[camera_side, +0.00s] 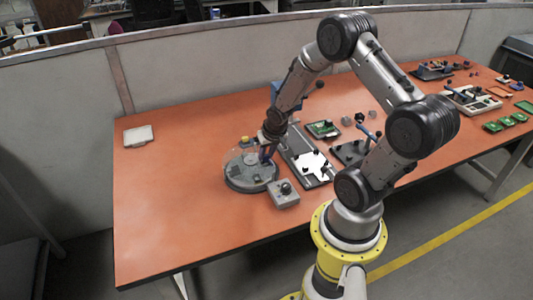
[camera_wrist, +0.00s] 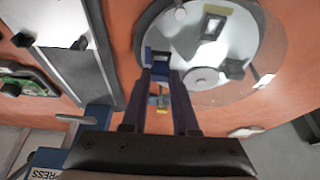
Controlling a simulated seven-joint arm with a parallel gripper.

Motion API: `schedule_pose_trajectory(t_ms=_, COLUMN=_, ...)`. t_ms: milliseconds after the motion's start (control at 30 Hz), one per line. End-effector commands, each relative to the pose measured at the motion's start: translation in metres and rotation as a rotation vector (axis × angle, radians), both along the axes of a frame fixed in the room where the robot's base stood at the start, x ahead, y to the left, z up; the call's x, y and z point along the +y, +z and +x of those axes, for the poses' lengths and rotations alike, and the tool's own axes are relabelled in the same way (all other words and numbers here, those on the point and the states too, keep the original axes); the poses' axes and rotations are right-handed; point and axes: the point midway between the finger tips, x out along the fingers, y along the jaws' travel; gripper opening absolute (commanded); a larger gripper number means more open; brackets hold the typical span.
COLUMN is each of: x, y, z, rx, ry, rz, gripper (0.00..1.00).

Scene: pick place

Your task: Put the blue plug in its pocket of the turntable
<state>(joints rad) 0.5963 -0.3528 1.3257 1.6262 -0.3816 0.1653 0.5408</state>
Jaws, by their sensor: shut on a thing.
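The turntable (camera_side: 238,180) is a round grey disc at the left of the equipment in the side view. It also fills the upper right of the wrist view (camera_wrist: 180,40), with a round hub and a dark-edged rectangular opening (camera_wrist: 212,26). My gripper (camera_side: 267,157) is at the turntable's right side. In the wrist view its two dark fingers (camera_wrist: 161,80) are shut on the blue plug (camera_wrist: 157,70), which shows as a small blue block at the fingertips, over the turntable's near left edge. Whether it touches the disc, and the plug's lower end, cannot be told.
A grey box with a black knob (camera_side: 284,194) stands in front of the turntable. A grey plate fixture (camera_side: 307,163) and a green board (camera_side: 323,129) are to the right. A pale pad (camera_side: 138,136) lies far left. The orange table's left front is clear.

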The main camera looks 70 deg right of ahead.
Motion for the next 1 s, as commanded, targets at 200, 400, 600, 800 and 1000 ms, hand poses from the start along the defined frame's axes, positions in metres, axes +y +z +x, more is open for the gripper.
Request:
schedule_pose_trajectory(t_ms=200, x=0.0, y=-0.0002, z=0.0, rx=0.0, ry=0.0, rz=0.0, gripper=0.0)
schedule_pose_trajectory(t_ms=400, x=0.0, y=-0.0034, z=0.0, rx=0.0, ry=0.0, rz=0.0, gripper=0.0)
schedule_pose_trajectory(t_ms=600, x=-0.0002, y=-0.0058, z=0.0003, rx=-0.001, ry=0.0, rz=-0.001, gripper=0.0)
schedule_pose_trajectory(t_ms=800, x=-0.0001, y=-0.0058, z=0.0003, rx=-0.001, ry=0.0, rz=-0.001, gripper=0.0)
schedule_pose_trajectory(t_ms=1000, x=0.0, y=-0.0061, z=0.0001, rx=0.0, ry=0.0, rz=0.0, gripper=0.0)
